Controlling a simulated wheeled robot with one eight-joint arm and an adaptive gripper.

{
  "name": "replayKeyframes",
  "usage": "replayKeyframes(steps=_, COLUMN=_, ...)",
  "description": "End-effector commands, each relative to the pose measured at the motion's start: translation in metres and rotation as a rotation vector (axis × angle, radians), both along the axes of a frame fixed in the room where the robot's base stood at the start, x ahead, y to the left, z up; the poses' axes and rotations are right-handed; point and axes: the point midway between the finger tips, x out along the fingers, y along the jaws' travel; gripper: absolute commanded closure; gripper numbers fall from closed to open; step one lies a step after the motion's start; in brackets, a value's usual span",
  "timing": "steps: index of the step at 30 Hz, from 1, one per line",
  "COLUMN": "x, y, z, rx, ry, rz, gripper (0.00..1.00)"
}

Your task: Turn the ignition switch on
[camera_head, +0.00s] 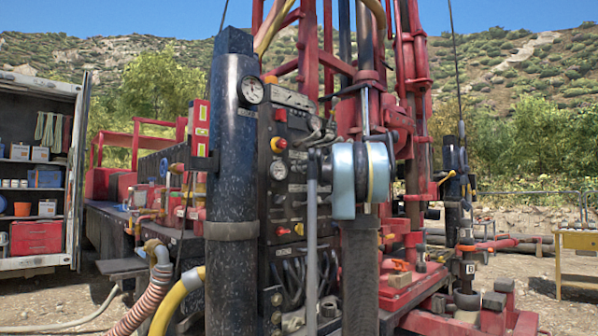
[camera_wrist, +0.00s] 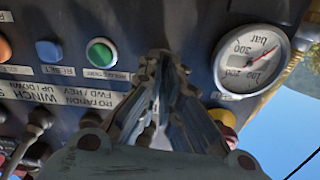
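The ignition switch cannot be made out; no readable label names it in either view. In the wrist view, my gripper (camera_wrist: 166,62) reaches up the middle of the picture over the control panel (camera_wrist: 120,20). Its two fingers come together at the tips and look shut. Whether anything small is between the tips is hidden. In the head view my pale blue wrist part stands in front of the panel (camera_head: 268,215) and hides its right part; the gripper fingers are hidden there.
In the wrist view, a green button (camera_wrist: 101,53) and a blue button (camera_wrist: 48,51) sit left of my fingertips. A pressure gauge (camera_wrist: 250,60) and a red and yellow knob (camera_wrist: 223,117) lie right. A black column (camera_head: 232,180) stands left of the panel; red mast parts rise behind.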

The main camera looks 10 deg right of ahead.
Motion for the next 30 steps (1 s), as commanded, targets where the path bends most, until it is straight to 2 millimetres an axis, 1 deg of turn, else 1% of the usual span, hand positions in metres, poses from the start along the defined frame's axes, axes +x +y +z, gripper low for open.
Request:
replayKeyframes(steps=21, x=0.0059, y=-0.0065, z=-0.0028, rx=0.517, ry=0.373, rz=-0.004, gripper=1.0)
replayKeyframes(steps=30, x=0.0068, y=-0.0076, z=-0.0045, rx=0.679, ry=0.491, rz=-0.005, gripper=1.0)
